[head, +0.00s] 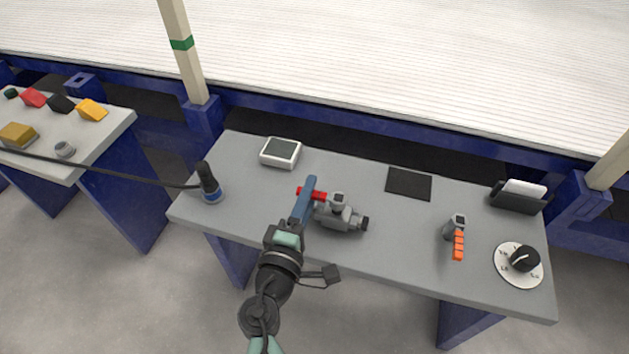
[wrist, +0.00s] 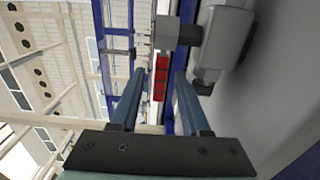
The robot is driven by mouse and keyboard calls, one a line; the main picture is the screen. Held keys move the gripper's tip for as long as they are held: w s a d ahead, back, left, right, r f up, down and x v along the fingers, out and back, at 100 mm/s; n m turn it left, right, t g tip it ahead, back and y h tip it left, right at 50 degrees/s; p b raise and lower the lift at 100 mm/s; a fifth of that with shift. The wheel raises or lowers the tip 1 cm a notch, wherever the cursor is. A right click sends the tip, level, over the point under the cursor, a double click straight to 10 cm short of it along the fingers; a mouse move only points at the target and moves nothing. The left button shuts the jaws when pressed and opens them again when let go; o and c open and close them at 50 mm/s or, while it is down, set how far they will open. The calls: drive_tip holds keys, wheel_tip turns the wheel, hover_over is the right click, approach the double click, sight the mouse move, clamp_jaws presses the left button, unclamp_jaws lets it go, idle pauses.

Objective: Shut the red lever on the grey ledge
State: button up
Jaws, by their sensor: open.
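The red lever (head: 318,196) sticks out to the left from a grey valve (head: 343,217) on the grey ledge (head: 390,260). My gripper (head: 310,186) reaches over the ledge from the front, and its blue fingers cover part of the lever in the head view. In the wrist view my gripper (wrist: 157,80) is open, with its two fingers apart. The red lever (wrist: 161,77) shows in the gap between them, nearer the right finger. I cannot tell whether a finger touches it. The grey valve body (wrist: 222,40) is at the upper right there.
On the ledge, a black handset (head: 208,182) with a cable stands at the left, a white box (head: 281,152) at the back. To the right are a black pad (head: 409,184), an orange-handled valve (head: 458,240), a dial (head: 520,262) and a card holder (head: 520,196).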

drive_tip(key=shift+x, duration=1.9)
clamp_jaws()
